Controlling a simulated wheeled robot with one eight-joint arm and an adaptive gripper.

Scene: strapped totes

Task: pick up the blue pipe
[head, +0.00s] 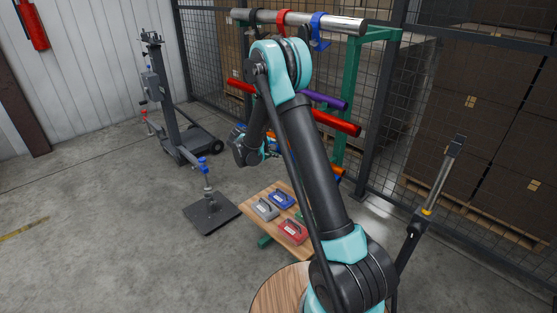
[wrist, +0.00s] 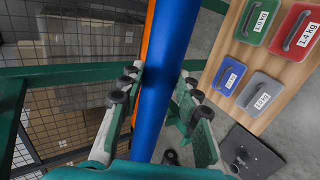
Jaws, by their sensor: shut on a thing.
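The blue pipe (wrist: 166,75) runs lengthwise through the middle of the wrist view, between the two fingers of my gripper (wrist: 160,88). The fingers, with their dark round pads, are shut on the pipe from both sides. An orange pipe (wrist: 149,32) lies along its left side, partly hidden behind it; I cannot tell whether they touch. In the head view my gripper (head: 268,149) is beside the rack, largely hidden by my arm. The blue pipe is mostly hidden there too.
The green rack (head: 340,130) holds a purple pipe (head: 325,100) and a red pipe (head: 336,122), with a steel bar (head: 340,23) on top. A wooden board (head: 262,224) carries several labelled weights. A black-based stand (head: 211,213) is left of it. Mesh fencing (head: 215,60) stands behind.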

